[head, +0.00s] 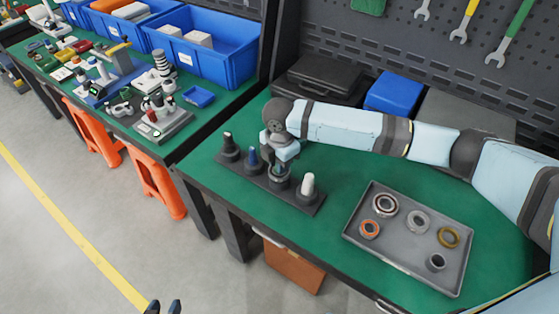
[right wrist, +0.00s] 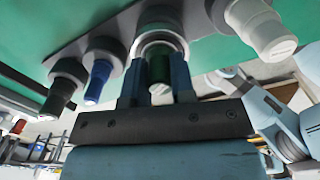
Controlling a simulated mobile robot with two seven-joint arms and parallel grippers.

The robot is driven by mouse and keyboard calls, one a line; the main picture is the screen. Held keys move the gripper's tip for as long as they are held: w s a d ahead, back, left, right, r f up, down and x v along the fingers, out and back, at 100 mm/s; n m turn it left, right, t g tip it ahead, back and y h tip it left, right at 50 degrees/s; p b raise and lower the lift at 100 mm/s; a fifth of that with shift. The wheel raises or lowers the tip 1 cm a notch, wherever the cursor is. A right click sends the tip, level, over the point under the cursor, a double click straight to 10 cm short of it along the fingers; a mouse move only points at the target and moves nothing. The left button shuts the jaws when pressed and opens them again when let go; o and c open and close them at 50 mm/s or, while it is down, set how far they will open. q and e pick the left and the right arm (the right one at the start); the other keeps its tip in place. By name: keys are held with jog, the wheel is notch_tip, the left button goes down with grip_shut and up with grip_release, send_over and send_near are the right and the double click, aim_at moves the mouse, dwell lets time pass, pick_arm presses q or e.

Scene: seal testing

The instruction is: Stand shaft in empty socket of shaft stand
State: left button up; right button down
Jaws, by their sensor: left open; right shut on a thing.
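The dark shaft stand (head: 294,192) is a long block on the green table, with a row of sockets. A black shaft (head: 228,142), a blue shaft (head: 252,156) and a white shaft (head: 307,182) stand upright in it. My right gripper (head: 280,168) is over the socket between blue and white. In the right wrist view, it is shut on a dark green shaft (right wrist: 160,68), in line with that socket's ring (right wrist: 160,42). The shaft's far end meets the ring; how deep it sits is hidden. My left gripper (head: 164,306) is open and empty at the bottom edge.
A grey tray (head: 395,262) with several rings and bearings lies right of the stand. Black cases (head: 330,82) and a blue box (head: 394,93) stand behind. Another bench with blue bins (head: 220,62) is at the left. Green tabletop is clear around the stand.

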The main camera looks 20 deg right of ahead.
jog(key=shift+f, duration=0.15)
dwell(0.3)
jog(key=c, duration=1.3)
grip_release()
jog(key=shift+f, duration=0.1)
jog(key=o, duration=0.6)
jog(key=shift+p, duration=0.35)
jog(key=shift+r+p, duration=1.55)
jog(key=shift+p, duration=0.45)
